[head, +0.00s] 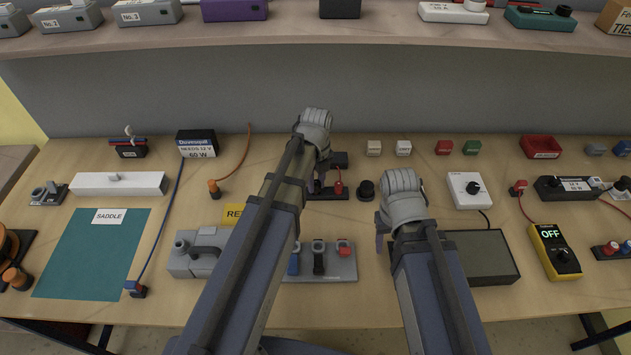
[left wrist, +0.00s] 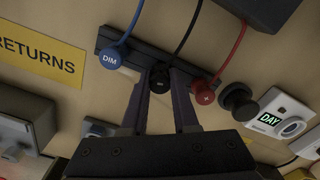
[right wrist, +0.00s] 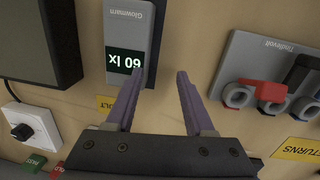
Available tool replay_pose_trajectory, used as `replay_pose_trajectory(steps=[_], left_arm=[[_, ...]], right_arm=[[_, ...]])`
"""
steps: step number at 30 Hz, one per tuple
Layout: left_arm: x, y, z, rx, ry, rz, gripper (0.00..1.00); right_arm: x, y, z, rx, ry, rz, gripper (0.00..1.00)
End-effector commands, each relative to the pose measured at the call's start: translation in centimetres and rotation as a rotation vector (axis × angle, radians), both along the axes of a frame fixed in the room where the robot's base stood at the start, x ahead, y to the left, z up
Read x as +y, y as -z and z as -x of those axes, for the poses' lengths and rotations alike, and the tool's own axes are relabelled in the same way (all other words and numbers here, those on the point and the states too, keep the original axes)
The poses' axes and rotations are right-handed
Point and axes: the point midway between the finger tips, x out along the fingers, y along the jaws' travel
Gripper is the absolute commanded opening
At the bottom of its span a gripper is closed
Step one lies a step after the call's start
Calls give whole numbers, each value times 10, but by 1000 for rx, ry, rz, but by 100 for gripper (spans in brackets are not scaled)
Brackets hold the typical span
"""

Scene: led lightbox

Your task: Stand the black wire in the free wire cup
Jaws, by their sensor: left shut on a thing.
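My left gripper (head: 320,187) is shut on the black wire's plug (left wrist: 160,80) at the dark terminal block (left wrist: 120,42). I cannot tell whether the plug is still seated. The black wire (left wrist: 185,32) runs up from it. A blue DIM plug (left wrist: 110,58) is left of it and a red plug (left wrist: 204,93) right of it. My right gripper (right wrist: 160,80) is open and empty above a grey meter (right wrist: 132,30) reading 60 lx. A grey block (head: 340,268) with several round collars and blue, black and red parts lies in front; I cannot tell which is the free wire cup.
A black knob (left wrist: 238,98) is right of the terminal block. A grey device (head: 190,264) and a yellow RETURNS label (head: 232,211) are left of my left arm. A dark box (head: 490,258) is right of my right arm.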

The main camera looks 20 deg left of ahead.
Motion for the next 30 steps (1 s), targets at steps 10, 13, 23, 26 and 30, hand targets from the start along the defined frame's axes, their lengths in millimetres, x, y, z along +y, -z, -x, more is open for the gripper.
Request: replay_pose_trajectory(steps=[10, 13, 23, 26, 30], left_arm=[[1, -2, 1, 1, -1, -1, 0], [0, -3, 0, 0, 0, 0, 0], [-1, -5, -3, -1, 0, 1, 0], [-1, -5, -3, -1, 0, 1, 0], [-1, -5, -3, -2, 0, 1, 0]], right_arm=[[-1, -3, 4, 10, 6, 0, 50], [0, -4, 3, 8, 5, 0, 50], [0, -5, 1, 6, 4, 0, 50], [0, -5, 1, 5, 3, 1, 50], [0, -5, 1, 5, 3, 1, 50]])
